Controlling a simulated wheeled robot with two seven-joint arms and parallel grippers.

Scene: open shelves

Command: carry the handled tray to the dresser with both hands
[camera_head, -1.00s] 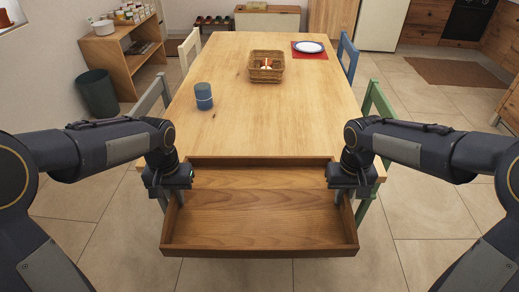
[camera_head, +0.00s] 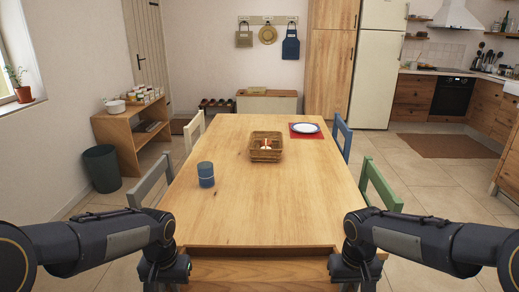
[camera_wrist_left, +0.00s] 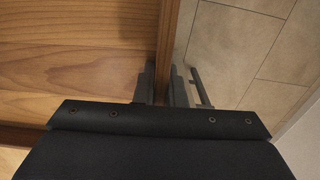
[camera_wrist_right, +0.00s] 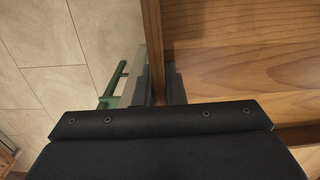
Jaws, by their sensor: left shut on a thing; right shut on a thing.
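The wooden tray (camera_head: 262,268) shows at the bottom of the head view, at the near end of the table; its front part is cut off. My left gripper (camera_wrist_left: 166,85) is shut on the tray's side wall in the left wrist view. My right gripper (camera_wrist_right: 159,88) is shut on the opposite side wall in the right wrist view. The tray floor looks bare where it shows. A low pale cabinet with a wooden top (camera_head: 267,104) stands at the far wall beyond the table; it may be the dresser.
The table (camera_head: 225,220) fills the middle, bearing a blue cup (camera_head: 206,175), a basket (camera_head: 266,147) and a plate (camera_head: 306,128). Chairs flank it, including a green one (camera_head: 380,186). A bin (camera_head: 102,168) and shelf (camera_head: 132,130) stand left. Floor right of the table is open.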

